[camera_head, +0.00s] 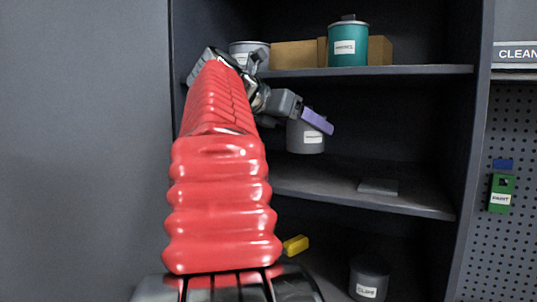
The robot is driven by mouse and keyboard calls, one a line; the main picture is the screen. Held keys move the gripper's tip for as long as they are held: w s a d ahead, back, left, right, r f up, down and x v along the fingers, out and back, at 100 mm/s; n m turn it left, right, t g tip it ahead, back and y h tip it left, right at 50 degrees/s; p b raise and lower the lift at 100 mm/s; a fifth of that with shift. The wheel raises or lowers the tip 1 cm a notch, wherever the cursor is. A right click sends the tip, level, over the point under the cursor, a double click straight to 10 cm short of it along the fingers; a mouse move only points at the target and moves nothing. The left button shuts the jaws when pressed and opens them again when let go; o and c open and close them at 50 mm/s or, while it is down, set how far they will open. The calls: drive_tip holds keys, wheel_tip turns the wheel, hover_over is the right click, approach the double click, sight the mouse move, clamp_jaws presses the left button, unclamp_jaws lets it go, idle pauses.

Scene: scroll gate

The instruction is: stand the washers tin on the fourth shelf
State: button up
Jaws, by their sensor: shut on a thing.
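My gripper (308,115) is shut on a grey tin (305,140) with a white label. The tin hangs roughly upright below the purple finger, in the gap between the upper and middle shelves. The label is too small to read, so I cannot confirm from it that this is the washers tin. The tin appears clear of the middle shelf (325,192), though its depth is hard to judge. The upper shelf (420,71) is above it. I cannot tell which shelf is the fourth.
On the upper shelf are a teal tin (348,47), a grey tin (250,48) and brown boxes (295,54). A flat grey plate (378,186) lies on the middle shelf. A dark tin (369,278) stands lower. A pegboard (515,150) is at right.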

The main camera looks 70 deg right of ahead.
sight(306, 151)
drive_tip(key=shift+d, duration=0.3)
drive_tip(key=shift+f, duration=1.7)
drive_tip(key=shift+a+f, duration=0.1)
drive_tip(key=shift+f, duration=1.4)
drive_tip(key=shift+d+f, duration=0.25)
drive_tip(key=shift+f, duration=0.05)
drive_tip(key=o, duration=1.1)
drive_tip(key=shift+f, duration=0.1)
